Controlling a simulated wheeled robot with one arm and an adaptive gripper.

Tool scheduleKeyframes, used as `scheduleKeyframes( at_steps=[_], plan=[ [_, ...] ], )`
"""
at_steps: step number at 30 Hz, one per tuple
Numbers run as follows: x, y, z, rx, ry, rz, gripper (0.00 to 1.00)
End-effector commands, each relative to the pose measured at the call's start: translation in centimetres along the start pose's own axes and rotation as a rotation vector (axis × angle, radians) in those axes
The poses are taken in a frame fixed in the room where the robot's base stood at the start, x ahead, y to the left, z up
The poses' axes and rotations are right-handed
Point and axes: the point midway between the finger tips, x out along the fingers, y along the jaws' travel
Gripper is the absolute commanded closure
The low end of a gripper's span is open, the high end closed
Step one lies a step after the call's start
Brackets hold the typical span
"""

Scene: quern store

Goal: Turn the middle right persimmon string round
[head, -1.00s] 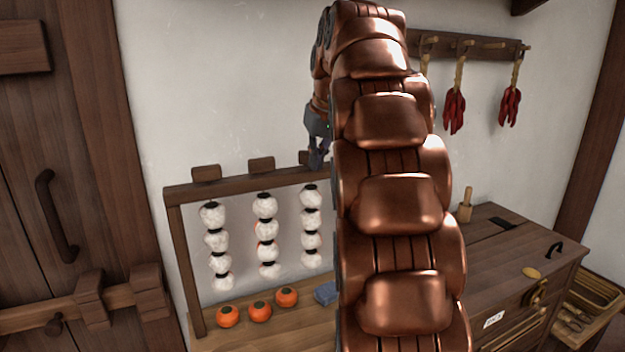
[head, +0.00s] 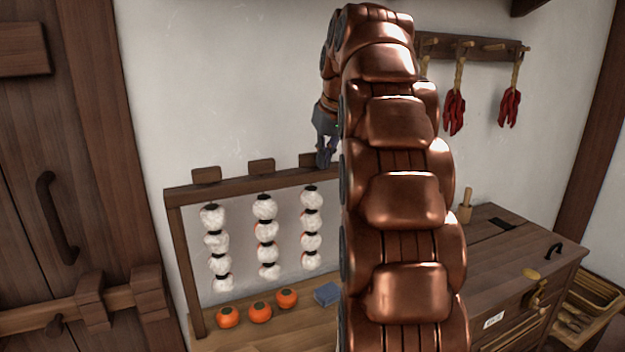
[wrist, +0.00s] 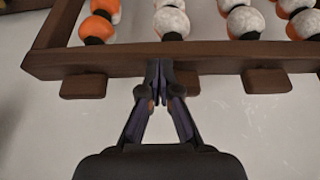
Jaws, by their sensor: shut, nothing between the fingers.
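The middle right persimmon string (head: 311,229) hangs third from the left on the wooden rack (head: 245,185) in the head view. Its front is mostly white, with a little orange at the edge. In the wrist view, where the rack is inverted, its white fruit (wrist: 172,20) shows just past the beam (wrist: 115,64). My gripper (head: 324,162) is shut and empty at the rack's top beam, near the block above this string. In the wrist view its fingertips (wrist: 158,68) lie over the beam. Whether they touch it, I cannot tell.
Two white strings (head: 216,248) (head: 265,236) hang to the left. A string with orange fruit (wrist: 103,6) shows in the wrist view; my arm hides that part of the rack in the head view. Loose persimmons (head: 260,312) and a blue cloth-like item (head: 327,294) lie below.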

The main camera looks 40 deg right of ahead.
Motion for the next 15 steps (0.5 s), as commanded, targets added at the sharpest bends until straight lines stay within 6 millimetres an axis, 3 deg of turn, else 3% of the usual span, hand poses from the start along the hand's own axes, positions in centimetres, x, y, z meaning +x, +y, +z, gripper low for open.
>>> scheduleKeyframes(
  at_steps=[15],
  plan=[
    [-2.1, 0.0, -0.7, 0.0, -0.002, -0.001, 1.0]
  ],
)
